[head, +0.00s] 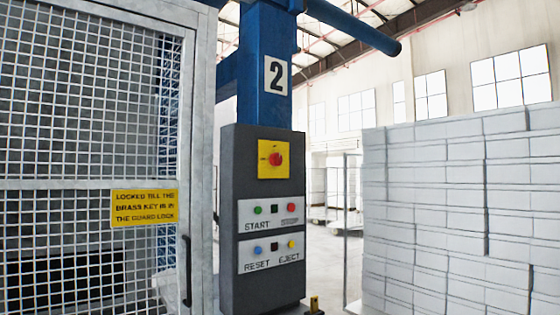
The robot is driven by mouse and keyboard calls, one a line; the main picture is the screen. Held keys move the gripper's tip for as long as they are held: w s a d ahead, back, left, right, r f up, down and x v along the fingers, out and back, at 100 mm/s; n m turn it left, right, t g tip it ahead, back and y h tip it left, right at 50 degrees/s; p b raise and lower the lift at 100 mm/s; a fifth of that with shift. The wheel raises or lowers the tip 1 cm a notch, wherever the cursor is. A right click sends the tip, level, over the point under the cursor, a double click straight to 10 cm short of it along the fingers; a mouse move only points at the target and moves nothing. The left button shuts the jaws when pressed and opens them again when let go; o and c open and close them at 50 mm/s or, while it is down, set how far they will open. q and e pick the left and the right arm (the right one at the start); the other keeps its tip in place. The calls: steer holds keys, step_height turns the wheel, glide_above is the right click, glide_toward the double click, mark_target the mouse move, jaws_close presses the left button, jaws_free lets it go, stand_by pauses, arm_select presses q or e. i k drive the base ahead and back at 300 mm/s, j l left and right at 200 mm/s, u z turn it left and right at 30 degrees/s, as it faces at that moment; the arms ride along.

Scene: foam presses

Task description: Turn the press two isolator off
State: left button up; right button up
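The press two isolator (275,159) is a red rotary knob on a yellow square plate (264,172). It sits at the top of a dark grey control box (234,215). The knob is too small for me to tell which position it points to. The box is fixed to a blue column (265,45) with a white plate marked 2 (276,76). Below the isolator are panels labelled START, STOP, RESET and EJECT with coloured buttons. Neither of my grippers is in view.
A mesh guard door (80,100) with a black handle (187,270) stands at the left. Its yellow sign (144,208) mentions a brass key and guard lock. White stacked blocks (450,210) fill the right. Open floor (325,255) shows between the box and stack.

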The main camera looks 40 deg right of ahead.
mark_target(275, 159)
steer(key=i+l, duration=0.1)
steer(key=l, duration=0.5)
steer(key=i+l+u, duration=0.15)
steer(key=l, duration=1.05)
steer(key=i+l+u, duration=0.1)
steer(key=l, duration=0.55)
steer(key=i, duration=0.05)
